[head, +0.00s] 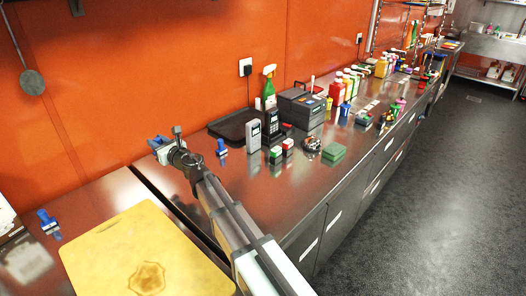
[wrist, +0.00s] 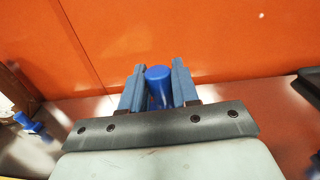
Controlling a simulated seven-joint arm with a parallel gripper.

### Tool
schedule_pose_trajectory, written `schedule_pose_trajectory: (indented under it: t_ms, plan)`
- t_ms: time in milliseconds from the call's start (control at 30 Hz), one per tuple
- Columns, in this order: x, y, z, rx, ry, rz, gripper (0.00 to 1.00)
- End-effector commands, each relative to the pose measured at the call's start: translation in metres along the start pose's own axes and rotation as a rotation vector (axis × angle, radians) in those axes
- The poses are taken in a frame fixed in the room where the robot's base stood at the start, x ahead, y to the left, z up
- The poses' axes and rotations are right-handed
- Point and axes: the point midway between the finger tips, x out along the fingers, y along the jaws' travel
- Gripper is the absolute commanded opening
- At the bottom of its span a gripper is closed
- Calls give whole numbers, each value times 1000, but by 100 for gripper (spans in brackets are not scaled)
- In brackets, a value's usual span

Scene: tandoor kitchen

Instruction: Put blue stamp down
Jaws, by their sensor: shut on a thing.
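My gripper (wrist: 158,88) is shut on a blue stamp (wrist: 158,74); its rounded blue top shows between the two blue-grey fingers in the wrist view. In the head view my gripper (head: 158,144) is near the orange wall, at the left end of the steel counter (head: 262,195). There the held stamp cannot be told apart from the fingers. The stamp's lower end is hidden, so I cannot tell whether it touches the counter.
Another blue stamp-like item (head: 221,148) stands right of my gripper, and one (head: 47,222) is on the left worktop near a yellow cutting board (head: 140,245). A black tray (head: 232,124), a grey handheld device (head: 253,136) and small stamps stand farther right. The counter's front is clear.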

Motion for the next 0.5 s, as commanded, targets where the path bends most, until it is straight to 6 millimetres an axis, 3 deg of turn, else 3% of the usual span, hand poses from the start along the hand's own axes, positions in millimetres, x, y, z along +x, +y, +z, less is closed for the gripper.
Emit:
schedule_pose_trajectory:
  t_ms: [100,500]
  plan:
    - [-19,-44,0,-1,3,-34,0]
    - [-91,-170,-1,-2,16,-133,0]
